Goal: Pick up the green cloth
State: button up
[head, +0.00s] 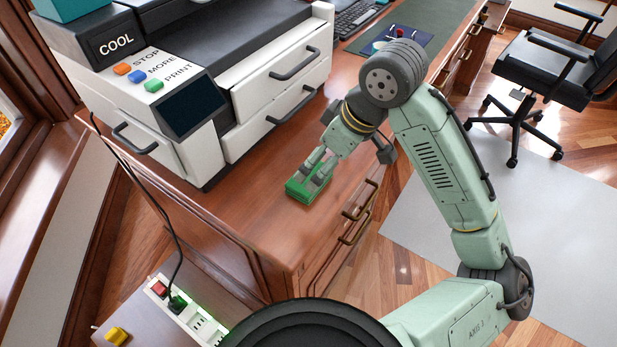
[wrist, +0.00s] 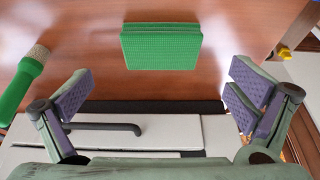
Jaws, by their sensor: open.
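The green cloth (head: 298,191) is a folded, textured block lying flat on the wooden desk top near its front end. In the wrist view the cloth (wrist: 160,48) lies beyond my fingertips, roughly centred between them sideways. My gripper (head: 317,168) is open, its fingers pointing down at the cloth. In the wrist view the two purple-padded fingers of my gripper (wrist: 160,92) stand wide apart with nothing between them. In the head view my fingers cover part of the cloth, and I cannot tell whether they touch it.
A printer (head: 180,112) with drawers stands beside the cloth on the desk (head: 262,225). A brush with a green handle (wrist: 22,85) lies at the left in the wrist view. A power strip (head: 190,315) and a yellow object (head: 116,336) sit lower left. An office chair (head: 545,80) stands right.

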aim_at(311, 176)
jog(key=p+x, duration=0.1)
jog(key=x, duration=0.6)
jog(key=shift+a, duration=0.2)
jog(key=shift+c, duration=0.4)
jog(key=c, duration=1)
